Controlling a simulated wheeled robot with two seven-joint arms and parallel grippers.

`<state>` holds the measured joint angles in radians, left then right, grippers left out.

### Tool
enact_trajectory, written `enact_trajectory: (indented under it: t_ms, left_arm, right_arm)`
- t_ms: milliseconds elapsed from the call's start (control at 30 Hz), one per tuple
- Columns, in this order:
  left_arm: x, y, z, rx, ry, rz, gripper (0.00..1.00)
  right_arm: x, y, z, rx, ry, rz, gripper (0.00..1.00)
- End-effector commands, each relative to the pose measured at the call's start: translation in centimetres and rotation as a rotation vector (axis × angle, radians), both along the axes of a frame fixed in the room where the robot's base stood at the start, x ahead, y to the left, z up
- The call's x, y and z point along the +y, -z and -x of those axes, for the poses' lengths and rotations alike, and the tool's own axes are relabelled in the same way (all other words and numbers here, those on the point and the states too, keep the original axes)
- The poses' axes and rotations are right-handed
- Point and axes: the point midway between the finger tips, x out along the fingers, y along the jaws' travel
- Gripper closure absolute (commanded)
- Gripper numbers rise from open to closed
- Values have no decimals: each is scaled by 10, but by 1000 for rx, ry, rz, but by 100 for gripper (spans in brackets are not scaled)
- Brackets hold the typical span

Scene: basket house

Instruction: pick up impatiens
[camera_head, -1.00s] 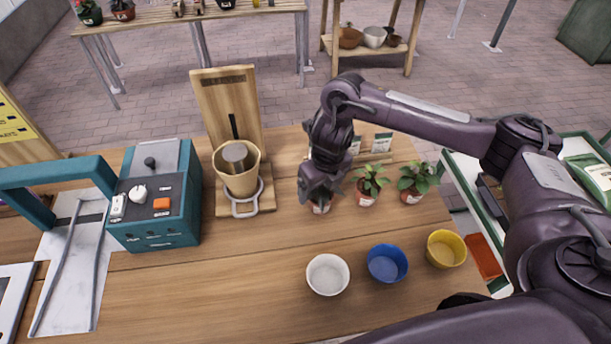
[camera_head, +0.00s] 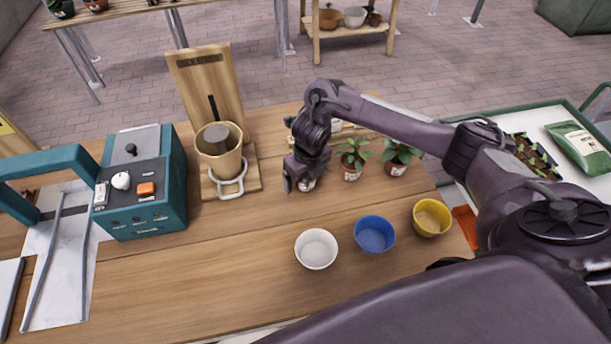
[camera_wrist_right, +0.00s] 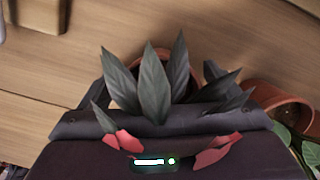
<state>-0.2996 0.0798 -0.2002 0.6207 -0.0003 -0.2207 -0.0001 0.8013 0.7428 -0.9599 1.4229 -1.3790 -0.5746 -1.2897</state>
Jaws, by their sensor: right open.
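Three small potted plants stand in a row on the wooden table. The leftmost pot (camera_head: 307,184) is mostly hidden behind my right gripper (camera_head: 303,178); its tag shows just below. The middle plant (camera_head: 352,160) and the right plant (camera_head: 398,157) stand clear of it. In the right wrist view, a plant with dark pointed leaves (camera_wrist_right: 150,80) and red petals (camera_wrist_right: 215,150) overlaps my gripper's body, and a terracotta pot rim (camera_wrist_right: 152,56) shows behind the leaves. My right gripper is open at this leftmost plant; contact with the pot cannot be told. My left gripper is out of view.
White (camera_head: 316,249), blue (camera_head: 375,234) and yellow (camera_head: 432,217) bowls stand in front of the plants. A wooden stand with a tan cup (camera_head: 220,160) is left of the gripper, with a teal machine (camera_head: 145,185) farther left.

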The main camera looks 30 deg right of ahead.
Motion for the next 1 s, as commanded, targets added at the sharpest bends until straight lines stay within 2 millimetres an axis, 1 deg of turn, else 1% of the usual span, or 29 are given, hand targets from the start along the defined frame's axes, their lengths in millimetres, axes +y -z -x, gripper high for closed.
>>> enact_trajectory:
  t_ms: [33,400,433,667,767,900,967,1000]
  left_arm:
    - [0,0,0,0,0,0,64]
    - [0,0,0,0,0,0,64]
    - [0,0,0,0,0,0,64]
    - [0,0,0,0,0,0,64]
    - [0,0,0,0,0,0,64]
    - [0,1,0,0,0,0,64]
    - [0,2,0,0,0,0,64]
    - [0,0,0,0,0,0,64]
  right_arm:
    - [0,0,0,0,0,0,13]
    - [0,0,0,-1,1,0,62]
    - [0,-1,-1,-2,1,0,64]
    - [0,-2,-1,-2,1,0,64]
    - [0,-5,-1,-3,0,-1,64]
    - [0,-18,-2,-5,0,-2,64]
    - [0,-27,-2,-6,-2,-2,64]
    - [0,-36,-2,-8,-1,0,64]
